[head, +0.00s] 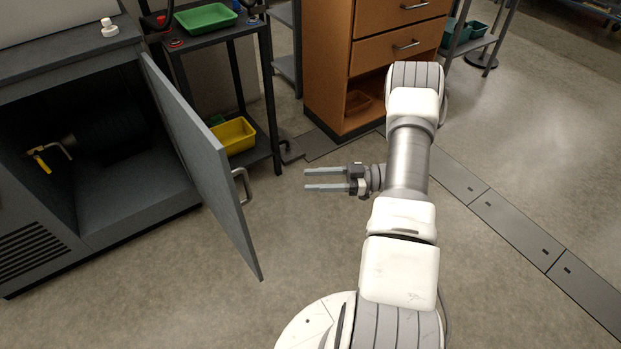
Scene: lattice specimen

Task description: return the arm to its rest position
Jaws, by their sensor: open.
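My gripper (328,179) is open and empty, its two grey fingers pointing left over the bare floor. It is right of the open grey cabinet door (205,155), apart from the door and its handle (242,186). My white and grey arm (406,165) stretches up the picture from my base at the bottom, with its bent joint near the wooden drawer unit (345,50). No object is in the fingers.
The grey cabinet (130,215) stands open at left, a dark cylinder and a yellow-handled part (40,158) inside. Behind the door, a dark shelf rack holds a yellow bin (235,136) and a green tray (206,17). The floor (530,290) at right is clear.

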